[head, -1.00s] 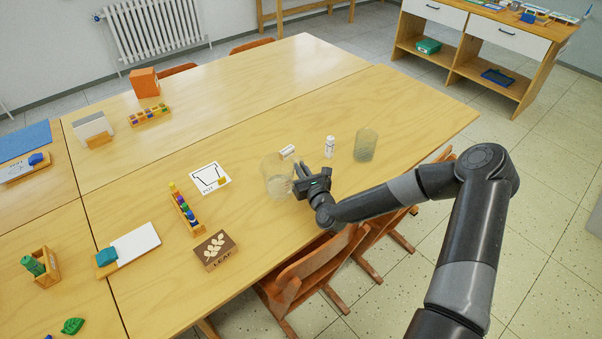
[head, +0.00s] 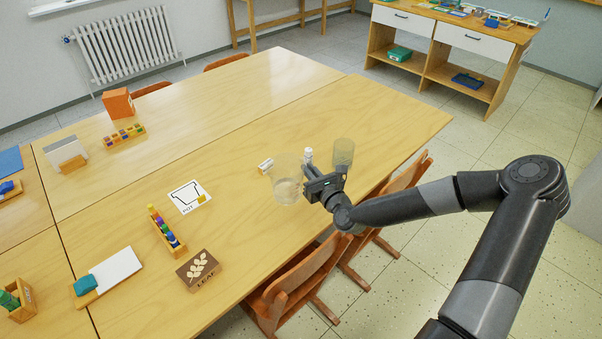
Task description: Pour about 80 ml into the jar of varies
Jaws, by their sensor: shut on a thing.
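My gripper (head: 305,176) is shut on the right side of a wide clear glass vessel (head: 286,190), which is upright and seems to hold a little clear liquid low down. I cannot tell whether it touches the table. A second, greyish glass jar (head: 343,150) stands behind my gripper, its lower part hidden by the arm. A small white bottle (head: 308,154) stands between the two glasses. A small white label card (head: 265,165) lies left of the held vessel. Its writing is too small to read, so I cannot tell which jar is named "varies".
A picture card (head: 189,197), a rack of coloured pegs (head: 166,232) and a wooden leaf block (head: 198,270) lie left of the held vessel. Chairs (head: 300,280) stand along the near table edge. The table (head: 245,115) behind the glasses is clear.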

